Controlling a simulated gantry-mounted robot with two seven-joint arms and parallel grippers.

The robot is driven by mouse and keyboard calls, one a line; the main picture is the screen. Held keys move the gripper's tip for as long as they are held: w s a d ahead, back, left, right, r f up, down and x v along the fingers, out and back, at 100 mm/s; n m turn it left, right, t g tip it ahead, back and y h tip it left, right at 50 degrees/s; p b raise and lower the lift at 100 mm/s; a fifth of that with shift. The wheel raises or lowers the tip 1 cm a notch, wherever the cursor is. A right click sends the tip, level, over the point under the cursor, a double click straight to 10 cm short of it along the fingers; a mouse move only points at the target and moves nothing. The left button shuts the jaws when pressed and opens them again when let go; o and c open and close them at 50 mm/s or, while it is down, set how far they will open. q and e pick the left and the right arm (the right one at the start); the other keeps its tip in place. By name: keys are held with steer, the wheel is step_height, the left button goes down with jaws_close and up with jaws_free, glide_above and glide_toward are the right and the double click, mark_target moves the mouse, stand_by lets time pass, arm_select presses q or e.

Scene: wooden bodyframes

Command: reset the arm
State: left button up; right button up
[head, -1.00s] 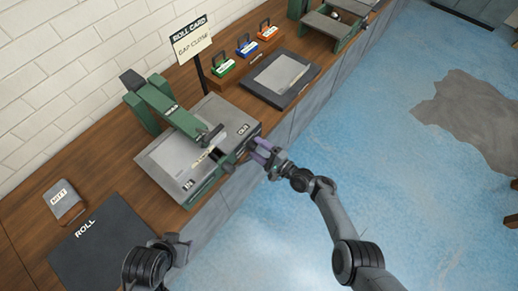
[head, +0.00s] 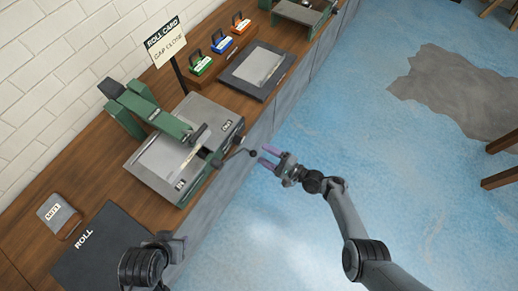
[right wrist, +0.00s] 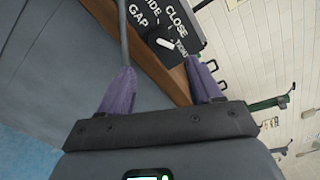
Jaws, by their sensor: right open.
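My right gripper (head: 268,157) has purple fingers and stands open and empty over the floor side of the bench, just right of the black crank knob (head: 253,153) and apart from it. Its two fingers also show in the right wrist view (right wrist: 160,66). The green and grey roller machine (head: 158,165) sits on the bench. Its black panel (right wrist: 172,25), lettered GAP, WIDE and CLOSE with a white pointer, shows beyond the fingers in the right wrist view. A grey rod (right wrist: 122,32) runs near the left finger there. My left arm is at lower left; its fingertips are not clear.
On the wooden bench (head: 95,160) are a ROLL mat (head: 110,250), a MITT block (head: 60,213), a ROLL CARD sign (head: 165,42) reading GAP CLOSE, coloured handled blocks (head: 221,43) and a grey plate (head: 258,68).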

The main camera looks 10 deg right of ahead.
steer(key=shift+s+d, duration=0.25)
steer(key=shift+d, duration=0.05)
